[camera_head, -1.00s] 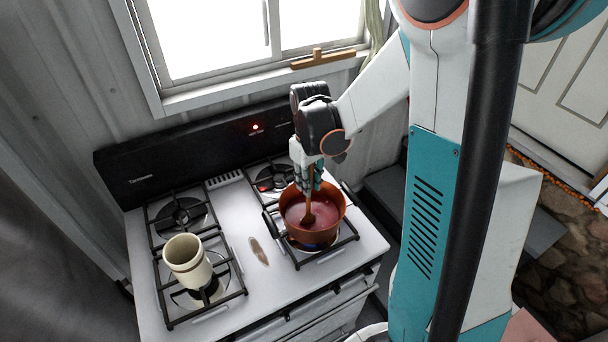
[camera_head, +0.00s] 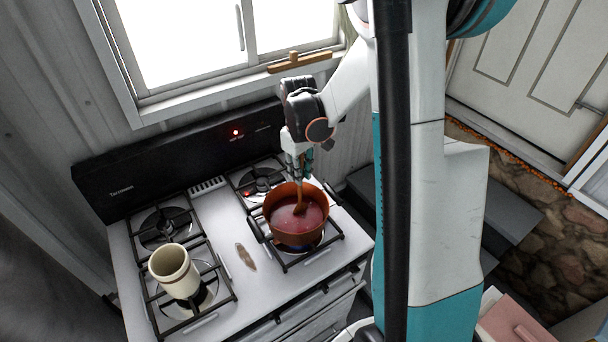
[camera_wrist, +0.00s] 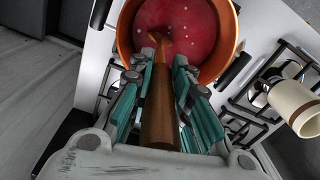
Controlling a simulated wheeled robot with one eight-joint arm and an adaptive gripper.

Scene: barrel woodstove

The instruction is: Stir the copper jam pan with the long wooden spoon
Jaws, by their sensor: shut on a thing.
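The copper jam pan (camera_head: 279,228) sits on the front right burner of the stove, with red jam (camera_head: 291,220) in it. It also shows at the top of the wrist view (camera_wrist: 233,40). My gripper (camera_head: 299,172) is above the back of the pan, pointing down. It is shut on the long wooden spoon (camera_wrist: 159,105), whose handle lies between the fingers. The spoon's lower end (camera_head: 300,206) is in the jam towards the back of the pan; its tip is hidden in the jam.
A cream pot (camera_head: 172,268) stands on the front left burner. The white stove top (camera_head: 222,232) has a brown spoon-shaped mark or rest (camera_head: 246,256) between the burners. The black back panel (camera_head: 180,158) rises behind, below the window. A blue flame shows under the pan.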

